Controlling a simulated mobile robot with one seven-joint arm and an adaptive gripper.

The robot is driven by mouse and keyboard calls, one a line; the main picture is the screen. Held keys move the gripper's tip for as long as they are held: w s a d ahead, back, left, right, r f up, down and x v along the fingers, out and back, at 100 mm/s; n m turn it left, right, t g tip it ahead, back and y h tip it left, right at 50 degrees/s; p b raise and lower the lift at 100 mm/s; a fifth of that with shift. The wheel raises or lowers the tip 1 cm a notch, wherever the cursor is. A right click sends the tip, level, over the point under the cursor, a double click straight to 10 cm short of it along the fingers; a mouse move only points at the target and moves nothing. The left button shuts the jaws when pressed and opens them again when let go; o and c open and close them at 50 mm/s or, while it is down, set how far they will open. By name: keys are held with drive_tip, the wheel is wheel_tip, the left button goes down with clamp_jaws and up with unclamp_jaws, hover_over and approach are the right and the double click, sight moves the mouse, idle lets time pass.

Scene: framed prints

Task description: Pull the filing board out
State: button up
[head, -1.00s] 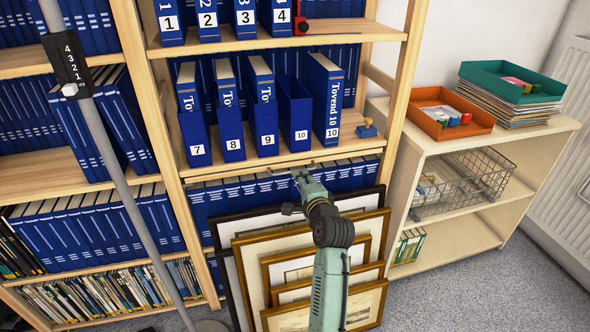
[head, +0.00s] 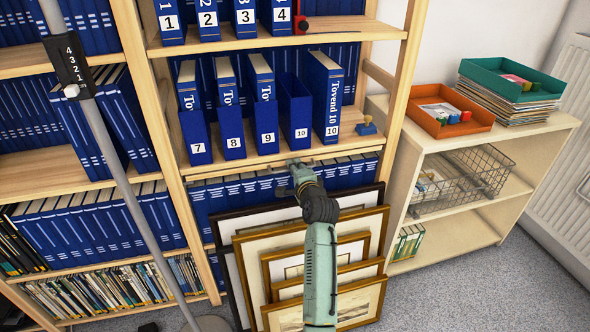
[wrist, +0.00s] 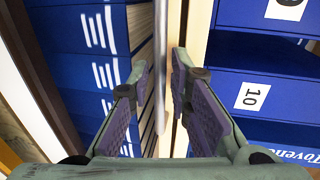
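The filing board (head: 232,172) is a thin pale wood board under the shelf that carries the blue binders. It lies nearly flush with the shelf front. In the wrist view a thin grey bar (wrist: 161,45) runs along its pale edge (wrist: 177,30). My gripper (head: 297,164) is at the board's front edge, right of its middle. In the wrist view my gripper (wrist: 160,72) is open, with one finger on each side of the bar. A narrow gap shows between the bar and each finger.
Blue binders numbered 7 to 10 (head: 232,145) stand on the shelf above. More blue volumes (head: 232,195) stand below the board. Framed prints (head: 330,300) lean in front of the lower shelves, under my arm. A grey pole (head: 125,190) stands at left.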

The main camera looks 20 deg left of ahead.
clamp_jaws()
drive_tip(key=shift+d+f, duration=0.1)
idle(0.6)
